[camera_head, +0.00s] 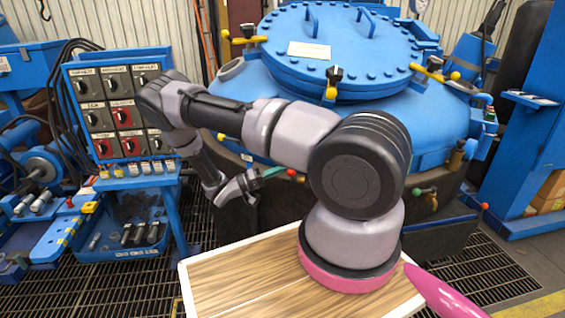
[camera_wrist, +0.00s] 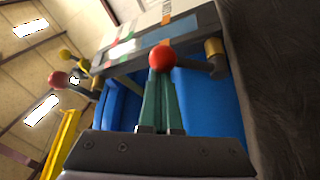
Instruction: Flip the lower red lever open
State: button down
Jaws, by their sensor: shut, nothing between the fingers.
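A lever with a red ball end (camera_wrist: 162,58) is right at my fingertips in the wrist view, its dark arm running right to a brass fitting (camera_wrist: 214,56). The red ball also shows in the head view (camera_head: 291,173), low on the blue furnace's front. My gripper (camera_wrist: 160,82) has its green fingers together with nothing between them; the tips overlap the ball's lower edge in the picture, and I cannot tell whether they touch. In the head view my gripper (camera_head: 270,173) is just left of the ball. A second red ball (camera_wrist: 57,79) is at the left of the wrist view.
The blue furnace (camera_head: 350,120) with its bolted lid fills the back. A switch panel (camera_head: 118,105) stands at left. Another red ball (camera_head: 484,206) and a green knob (camera_head: 415,191) are right of my arm. Grating (camera_head: 470,270) covers the floor.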

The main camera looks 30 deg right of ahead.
jog(key=shift+s+a+f+m+g+h, duration=0.1)
jog(key=shift+s+a+f+m+g, duration=0.3)
jog(key=shift+f+m+g, duration=0.85)
jog(key=shift+s+a+f+m+g+h, duration=0.1)
jog(key=shift+s+a+f+m+g, duration=0.35)
jog(key=shift+m, duration=1.5)
jog(key=shift+s+a+f+m+g+h, duration=0.1)
jog(key=shift+s+a+f+m+g, duration=0.15)
jog(key=shift+s+f+m+g, duration=0.75)
jog(key=shift+w+r+m, duration=0.3)
jog(key=shift+w+m, duration=0.2)
jog(key=shift+m, duration=0.1)
jog(key=shift+a+f, duration=0.1)
